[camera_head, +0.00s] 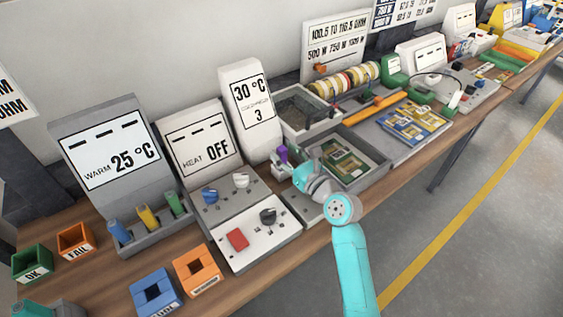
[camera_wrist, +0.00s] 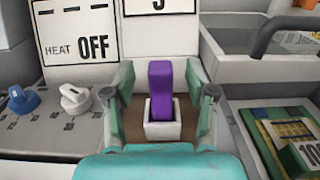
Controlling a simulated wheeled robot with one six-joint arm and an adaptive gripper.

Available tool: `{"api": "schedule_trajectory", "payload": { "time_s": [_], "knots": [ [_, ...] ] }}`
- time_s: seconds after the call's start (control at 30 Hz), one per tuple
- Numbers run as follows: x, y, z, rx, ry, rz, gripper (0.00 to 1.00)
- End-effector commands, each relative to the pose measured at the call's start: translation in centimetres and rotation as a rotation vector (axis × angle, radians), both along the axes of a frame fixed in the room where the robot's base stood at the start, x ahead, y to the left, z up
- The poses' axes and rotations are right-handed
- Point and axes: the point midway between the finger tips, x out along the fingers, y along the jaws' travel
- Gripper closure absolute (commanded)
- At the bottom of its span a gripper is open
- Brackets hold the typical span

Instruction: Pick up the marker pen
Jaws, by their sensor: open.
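The marker pen appears to be the purple upright piece (camera_wrist: 160,88) standing in a small white square holder (camera_wrist: 163,129) in the wrist view. It also shows small in the head view (camera_head: 283,154), just beyond my wrist. My gripper (camera_wrist: 162,100) is open, with one finger on each side of the purple piece and a gap on both sides. In the head view my arm reaches in from the bottom and my gripper is largely hidden behind my wrist. The lower part of the purple piece is hidden inside the holder.
Left of the holder stand the HEAT OFF panel (camera_head: 197,141) with knobs and the 25 °C panel (camera_head: 110,157). Right of it is a grey tray (camera_head: 377,171) with a green board (camera_head: 343,161). The tall 30 °C display (camera_head: 250,101) stands close behind.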

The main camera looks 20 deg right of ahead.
Motion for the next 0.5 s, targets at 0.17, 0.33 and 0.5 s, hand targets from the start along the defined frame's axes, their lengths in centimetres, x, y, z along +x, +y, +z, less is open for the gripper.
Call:
{"api": "schedule_trajectory", "payload": {
  "time_s": [0.17,0.33,0.5],
  "knots": [
    [1.7,0.6,0.1,-0.001,-0.001,0.000,0.44],
    [1.9,0.6,0.0,-0.001,0.000,0.000,0.44],
    [1.9,0.6,0.0,-0.001,0.000,0.000,0.61]
  ]
}}
